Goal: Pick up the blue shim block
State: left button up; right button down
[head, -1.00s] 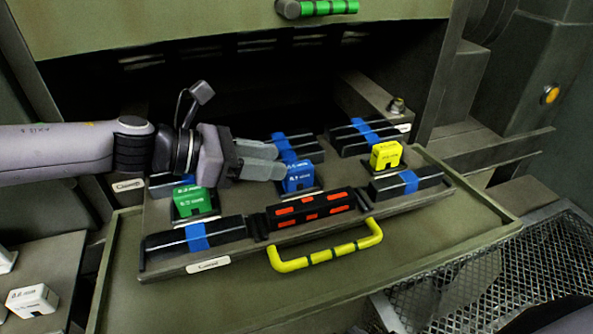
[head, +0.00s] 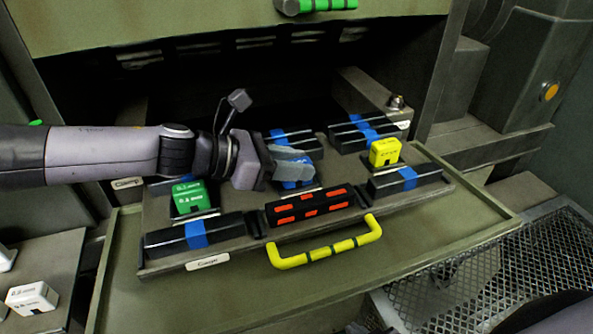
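The blue shim block (head: 299,184) sits in the middle of the drawer's fixture, behind the red-and-black block. It is partly hidden by the fingers of my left gripper (head: 291,163), which reaches in from the left. The two grey fingers are spread apart, one farther back and one nearer, and they overlap the block's top in this view. The gripper looks open, and I cannot tell whether the fingers touch the block. My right gripper is not in view.
A green shim block (head: 190,197) stands left and a yellow shim block (head: 384,152) right. Black bars with blue bands (head: 194,233) lie around them. A red-and-black block (head: 309,207) and yellow handle (head: 327,247) are in front. A white block (head: 32,298) sits at lower left.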

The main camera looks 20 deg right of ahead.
pick_arm(q)
jog(key=shift+r, duration=0.15)
notch_tip(320, 180, up, 20)
dwell(0.7)
